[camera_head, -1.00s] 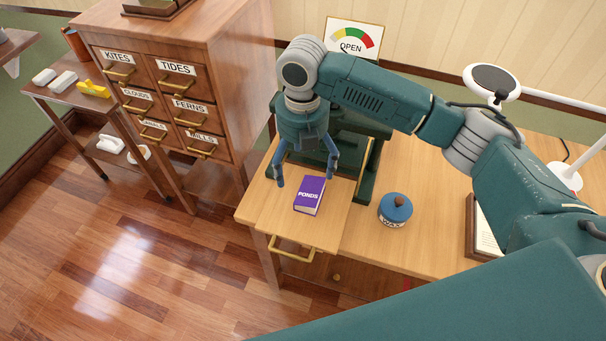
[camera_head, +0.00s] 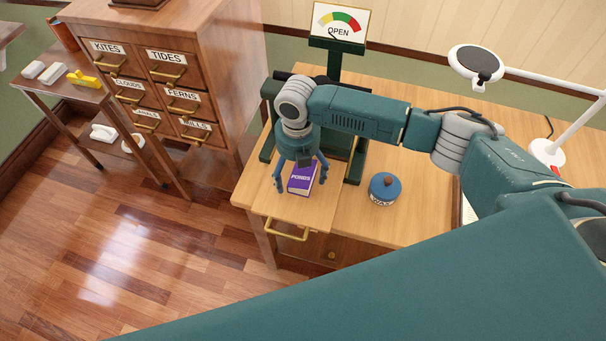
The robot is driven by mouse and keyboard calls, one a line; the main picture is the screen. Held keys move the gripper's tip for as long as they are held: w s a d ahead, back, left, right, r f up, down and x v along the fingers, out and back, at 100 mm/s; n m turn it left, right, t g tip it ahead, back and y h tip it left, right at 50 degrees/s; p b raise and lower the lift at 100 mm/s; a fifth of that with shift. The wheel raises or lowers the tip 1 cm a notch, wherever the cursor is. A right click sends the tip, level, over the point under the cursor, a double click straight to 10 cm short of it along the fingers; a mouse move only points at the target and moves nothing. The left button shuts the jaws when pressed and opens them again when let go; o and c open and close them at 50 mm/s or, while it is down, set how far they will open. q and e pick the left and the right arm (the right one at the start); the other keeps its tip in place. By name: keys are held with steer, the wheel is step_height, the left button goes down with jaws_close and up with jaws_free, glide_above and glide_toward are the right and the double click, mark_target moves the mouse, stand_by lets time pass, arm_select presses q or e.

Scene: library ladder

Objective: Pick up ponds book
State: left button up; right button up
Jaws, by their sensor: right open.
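The purple ponds book (camera_head: 301,180) lies on the light wooden board with a brass handle at the left end of the desk. Its spine with the word PONDS faces the front. My right gripper (camera_head: 301,183) is open above the book, with one finger at its left and one at its right. The gripper's palm covers the back part of the book. I cannot tell whether the fingers touch it. My left gripper is not in view.
A dark green press (camera_head: 354,150) with an OPEN gauge (camera_head: 340,20) stands right behind the book. A blue wax jar (camera_head: 384,190) sits to the right. A white lamp (camera_head: 545,150) stands at far right. The drawer cabinet (camera_head: 225,60) stands at left.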

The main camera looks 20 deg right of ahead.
steer(key=shift+c, duration=0.3)
steer(key=c, duration=1.3)
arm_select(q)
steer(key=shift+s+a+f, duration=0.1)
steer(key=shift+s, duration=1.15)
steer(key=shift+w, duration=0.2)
arm_select(e)
steer(key=shift+r, duration=0.15)
